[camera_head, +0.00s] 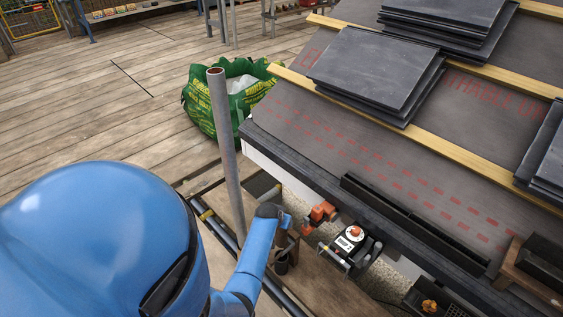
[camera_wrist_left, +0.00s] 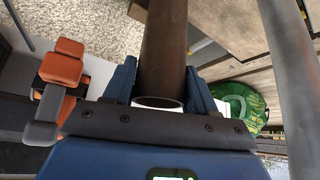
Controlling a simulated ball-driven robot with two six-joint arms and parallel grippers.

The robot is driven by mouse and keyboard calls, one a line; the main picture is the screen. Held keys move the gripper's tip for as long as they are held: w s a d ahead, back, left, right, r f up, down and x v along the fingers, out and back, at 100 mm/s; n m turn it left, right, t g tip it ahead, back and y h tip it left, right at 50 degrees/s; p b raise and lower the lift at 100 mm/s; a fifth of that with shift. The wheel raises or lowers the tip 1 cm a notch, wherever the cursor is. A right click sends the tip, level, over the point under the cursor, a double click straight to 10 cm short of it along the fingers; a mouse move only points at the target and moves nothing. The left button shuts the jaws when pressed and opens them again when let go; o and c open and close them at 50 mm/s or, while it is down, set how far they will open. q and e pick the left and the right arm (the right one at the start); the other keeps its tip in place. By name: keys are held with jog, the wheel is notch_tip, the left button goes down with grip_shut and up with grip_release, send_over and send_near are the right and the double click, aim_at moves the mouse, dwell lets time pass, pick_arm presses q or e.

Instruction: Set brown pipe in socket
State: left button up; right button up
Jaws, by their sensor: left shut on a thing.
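The brown pipe (camera_wrist_left: 165,45) stands between the two blue fingers of my left gripper (camera_wrist_left: 160,82) in the left wrist view. The gripper is shut on it near its pale-rimmed end. In the head view my left gripper (camera_head: 277,217) is low beside the roof's eave, at the end of the blue arm. A short part of the brown pipe (camera_head: 282,252) shows below it, close to upright. The socket cannot be made out clearly, and whether the pipe's lower end is in it is hidden. My right gripper is not in view.
A tall grey scaffold pole (camera_head: 226,150) stands just left of my gripper. An orange tool (camera_head: 320,214) and a black device with a white dial (camera_head: 352,238) lie to its right. The roof eave (camera_head: 330,182) is behind. A green bag (camera_head: 215,95) stands on the planks.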

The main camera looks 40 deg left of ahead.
aim_at(280, 230)
pick_arm(q)
jog(key=shift+f+b, duration=4.6)
jog(key=shift+f, duration=0.5)
jog(key=shift+f+b, duration=0.75)
jog(key=shift+f, duration=0.5)
jog(key=shift+s+d+f, duration=0.6)
jog(key=shift+f, duration=0.25)
jog(key=o, duration=1.1)
jog(key=shift+o, duration=0.2)
jog(key=shift+w+r+p, duration=0.1)
jog(key=shift+r+p, duration=0.4)
jog(key=shift+p, duration=0.2)
jog(key=shift+o, duration=0.7)
jog(key=shift+r+p, duration=0.45)
jog(key=shift+p, duration=0.1)
jog(key=r+p, duration=0.1)
jog(key=r, duration=0.1)
jog(key=r+p, duration=0.1)
jog(key=p, duration=0.1)
jog(key=shift+w+a+r, duration=0.15)
jog(key=shift+a+r, duration=0.05)
jog(key=shift+r, duration=0.2)
jog(key=shift+a+r+p, duration=0.1)
jog(key=shift+r+p, duration=1.65)
